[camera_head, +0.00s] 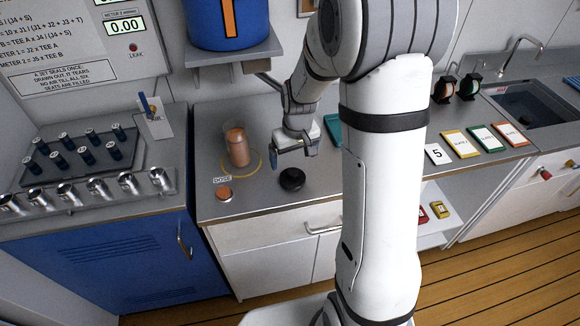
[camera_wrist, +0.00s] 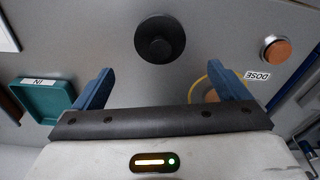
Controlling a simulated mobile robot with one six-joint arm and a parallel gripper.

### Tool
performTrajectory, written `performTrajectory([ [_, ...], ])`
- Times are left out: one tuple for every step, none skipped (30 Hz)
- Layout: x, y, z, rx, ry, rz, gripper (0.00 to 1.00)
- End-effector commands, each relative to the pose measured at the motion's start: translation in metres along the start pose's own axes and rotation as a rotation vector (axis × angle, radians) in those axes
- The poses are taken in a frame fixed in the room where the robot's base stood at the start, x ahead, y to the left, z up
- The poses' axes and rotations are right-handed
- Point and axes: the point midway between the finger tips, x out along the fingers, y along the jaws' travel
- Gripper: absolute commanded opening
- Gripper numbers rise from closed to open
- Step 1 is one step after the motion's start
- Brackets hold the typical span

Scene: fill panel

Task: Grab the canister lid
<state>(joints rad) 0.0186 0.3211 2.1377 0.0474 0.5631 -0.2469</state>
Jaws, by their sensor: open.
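The canister lid seems to be the black round disc with a raised knob (camera_head: 291,179), lying flat on the grey counter near its front edge. In the wrist view it (camera_wrist: 159,39) lies beyond the fingertips, roughly centred between them. My gripper (camera_head: 296,148) is above the counter, behind the lid in the head view. Its two blue fingers (camera_wrist: 162,82) are apart with nothing between them. A clear canister with copper-coloured contents (camera_head: 237,150) stands upright left of the gripper, in a yellow ring on the counter. In the wrist view the right finger partly hides it.
A blue tank (camera_head: 228,22) sits on a shelf above. The counter around the lid is clear.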

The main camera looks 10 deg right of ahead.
Motion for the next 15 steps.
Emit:
performTrajectory([
  [0.004,0.000,-0.001,-0.002,-0.003,-0.001,0.95],
  [0.007,0.000,-0.001,-0.003,-0.004,-0.001,0.95],
  [0.011,0.000,-0.001,-0.003,-0.006,-0.001,0.95],
  [0.015,0.000,-0.001,-0.004,-0.005,-0.001,0.95],
  [0.018,0.000,-0.001,-0.004,-0.005,-0.001,0.95],
  [0.023,0.000,-0.001,-0.004,-0.006,-0.001,0.95],
  [0.025,0.000,-0.001,-0.004,-0.005,-0.001,0.95],
  [0.028,0.000,0.000,-0.004,-0.004,-0.001,0.95],
  [0.031,0.000,0.000,-0.004,-0.005,-0.001,0.95],
  [0.033,0.000,0.001,-0.004,-0.005,-0.001,0.95],
  [0.036,-0.001,0.001,-0.004,-0.006,-0.001,0.95],
  [0.041,-0.001,0.003,-0.004,-0.007,-0.001,0.95],
  [0.045,-0.001,0.004,-0.004,-0.007,-0.001,0.95],
  [0.050,-0.001,0.004,-0.004,-0.008,-0.002,0.95],
  [0.055,-0.001,0.005,-0.004,-0.007,-0.001,0.95],
])
